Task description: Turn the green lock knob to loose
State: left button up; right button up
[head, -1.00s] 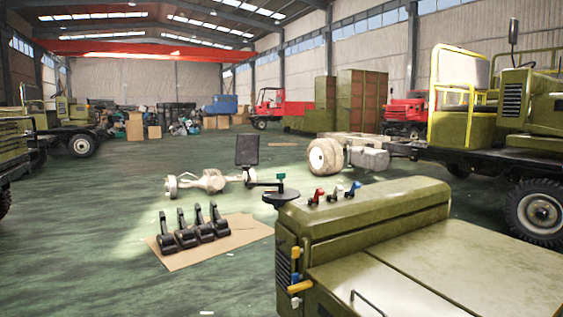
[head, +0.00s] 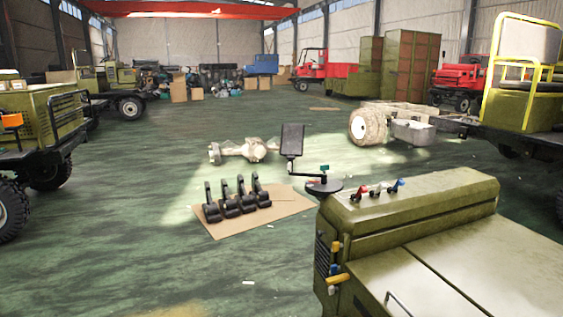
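A small green knob (head: 324,168), which looks like the lock knob, stands above a round black disc (head: 323,187) in the middle of the head view. A thin black arm links this spot to a tilted dark flat panel (head: 292,139) on its left. The knob is too small to tell whether it is tight or loose. Neither of my grippers is in view.
A green vehicle hood (head: 425,215) fills the lower right, with red, white and blue levers (head: 377,189) on top and yellow handles (head: 338,279) at its front. Several black pedal-like parts (head: 240,198) stand on cardboard (head: 215,229). Green floor (head: 130,250) at left is clear.

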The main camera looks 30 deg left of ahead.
aim_at(324, 167)
jog(key=i+j+u, duration=0.45)
jog(key=i+u, duration=0.4)
jog(key=i+j, duration=0.05)
jog(key=i, duration=0.05)
